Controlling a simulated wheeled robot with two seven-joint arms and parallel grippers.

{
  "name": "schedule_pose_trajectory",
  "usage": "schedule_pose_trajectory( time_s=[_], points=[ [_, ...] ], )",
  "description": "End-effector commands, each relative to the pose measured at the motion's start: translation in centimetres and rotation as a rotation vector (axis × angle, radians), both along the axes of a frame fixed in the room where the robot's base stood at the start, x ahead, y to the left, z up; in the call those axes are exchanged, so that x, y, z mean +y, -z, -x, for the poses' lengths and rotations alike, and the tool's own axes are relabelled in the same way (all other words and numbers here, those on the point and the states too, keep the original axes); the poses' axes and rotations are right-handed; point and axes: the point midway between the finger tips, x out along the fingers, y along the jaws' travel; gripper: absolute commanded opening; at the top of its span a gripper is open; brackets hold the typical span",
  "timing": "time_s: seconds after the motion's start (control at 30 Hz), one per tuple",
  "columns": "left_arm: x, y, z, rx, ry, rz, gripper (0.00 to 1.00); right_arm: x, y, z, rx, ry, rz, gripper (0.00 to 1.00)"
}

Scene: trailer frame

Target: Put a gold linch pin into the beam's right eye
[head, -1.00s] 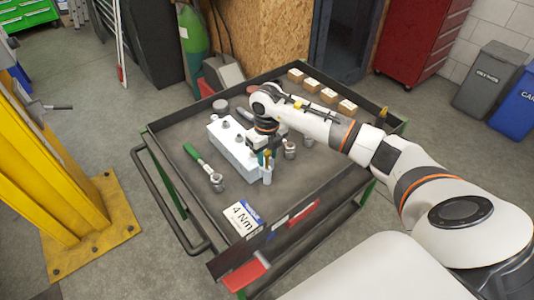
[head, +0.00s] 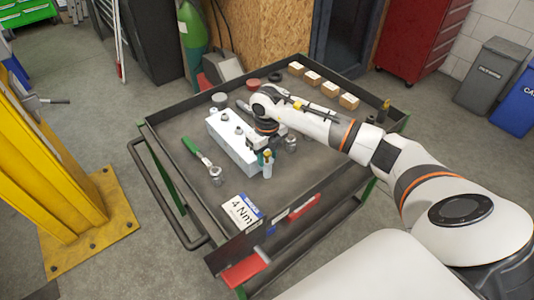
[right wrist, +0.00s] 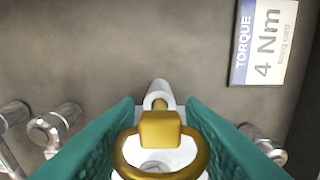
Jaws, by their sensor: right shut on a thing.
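The pale grey beam (head: 228,141) lies on the cart's top, with round fittings along its upper face. My right gripper (right wrist: 160,128) is over the beam's near right end; in the head view it is small and partly hidden by its own wrist. Its teal fingers are shut on a gold linch pin (right wrist: 160,129) with a ring. The pin's shank points at a pale round eye (right wrist: 157,94) at the beam's end and overlaps its mouth. How deep the shank sits, if at all, I cannot tell. My left gripper is out of view.
A green-handled wrench (head: 194,149) lies left of the beam. Metal fittings (head: 290,144) stand to its right. A torque card (head: 242,212) lies near the cart's front edge. Small boxes (head: 330,89) line the back right. The cart tray has a raised rim (head: 175,205).

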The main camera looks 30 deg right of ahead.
Motion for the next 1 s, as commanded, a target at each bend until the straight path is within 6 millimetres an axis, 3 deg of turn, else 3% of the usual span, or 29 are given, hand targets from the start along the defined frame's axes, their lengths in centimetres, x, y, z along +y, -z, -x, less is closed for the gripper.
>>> schedule_pose_trajectory(
  time_s=[0.5,0.83,0.87,1.0],
  points=[
    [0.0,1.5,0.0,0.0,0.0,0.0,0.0,0.0,1.9,0.0,-0.001,0.0,0.0,0.18],
    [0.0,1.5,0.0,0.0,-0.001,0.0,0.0,0.0,2.0,0.0,-0.001,0.0,0.0,0.18],
    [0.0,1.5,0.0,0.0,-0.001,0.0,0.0,0.0,2.0,0.0,-0.001,0.0,0.0,0.39],
    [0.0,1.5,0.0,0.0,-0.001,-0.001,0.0,0.0,2.0,0.0,-0.001,0.0,0.0,0.61]
  ],
)
